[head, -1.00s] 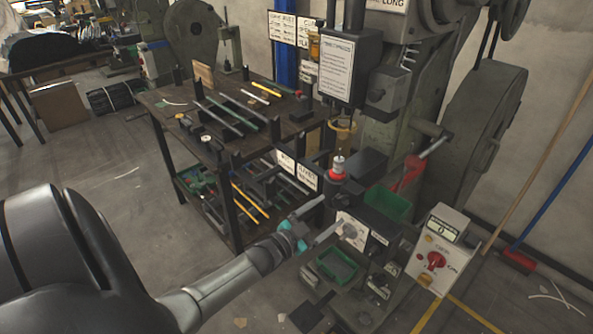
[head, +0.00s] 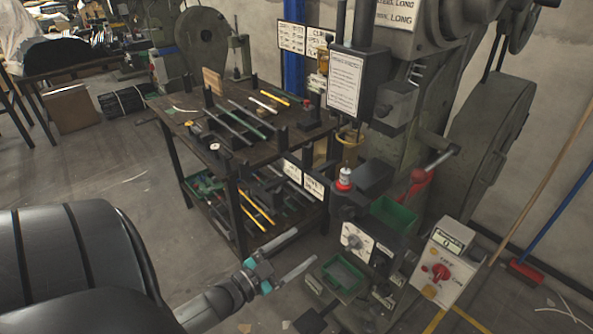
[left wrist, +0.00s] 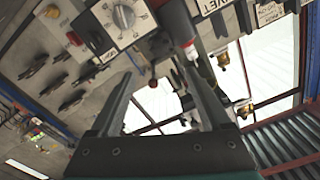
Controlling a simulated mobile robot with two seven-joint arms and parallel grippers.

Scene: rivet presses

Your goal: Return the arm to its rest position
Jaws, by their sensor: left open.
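My left gripper (head: 292,252) is open and empty in the head view. Its two grey fingers point right, in front of the rivet press and apart from it. In the left wrist view, the open fingers (left wrist: 165,100) frame nothing between them up close. My left arm comes in from the lower left of the head view. My right gripper is not in view.
The rivet press (head: 400,160) stands right of the gripper, with a dial panel (head: 357,240), green trays (head: 342,271) and a control box (head: 446,262) close by. A dark workbench (head: 190,125) with rods lies behind. Open floor (head: 140,190) is at the left.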

